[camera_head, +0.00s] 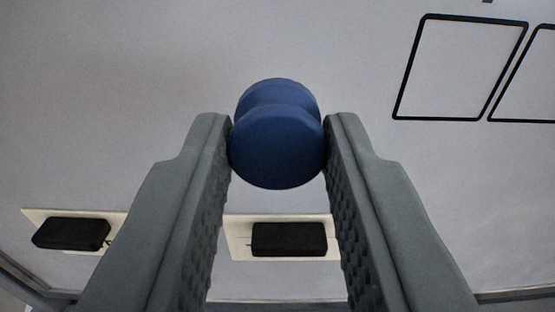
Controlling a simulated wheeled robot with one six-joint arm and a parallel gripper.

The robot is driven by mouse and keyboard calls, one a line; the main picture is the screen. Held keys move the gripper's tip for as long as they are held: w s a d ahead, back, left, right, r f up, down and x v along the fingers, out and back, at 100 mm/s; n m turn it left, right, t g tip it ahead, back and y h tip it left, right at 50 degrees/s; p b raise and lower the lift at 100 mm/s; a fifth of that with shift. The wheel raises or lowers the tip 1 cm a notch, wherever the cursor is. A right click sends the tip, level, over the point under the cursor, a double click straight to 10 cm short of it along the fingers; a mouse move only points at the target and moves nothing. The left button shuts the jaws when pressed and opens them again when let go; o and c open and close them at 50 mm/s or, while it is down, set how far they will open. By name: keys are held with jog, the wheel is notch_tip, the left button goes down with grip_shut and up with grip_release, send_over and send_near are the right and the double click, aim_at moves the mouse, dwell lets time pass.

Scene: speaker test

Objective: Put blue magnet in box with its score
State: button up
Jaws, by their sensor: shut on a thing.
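The blue magnet (277,146) is a spool-shaped piece with a narrow waist and a round face turned toward the camera. My gripper (278,140) is shut on it, with one grey finger touching each side near the tips. The pale board lies behind it; I cannot tell whether the magnet touches the board. Two black-outlined boxes show at the upper right: one whole box (461,67) and one cut off by the right edge (536,78). Both look empty inside. No score can be read in this view.
The pale grey board (120,110) fills most of the view, with bare space left and right of the magnet. Two black blocks on cream plates sit low, one at the left (72,233) and one between my fingers (289,239). A dark edge runs along the bottom.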

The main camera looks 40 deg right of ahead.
jog(key=shift+v, duration=0.85)
jog(key=shift+s, duration=0.15)
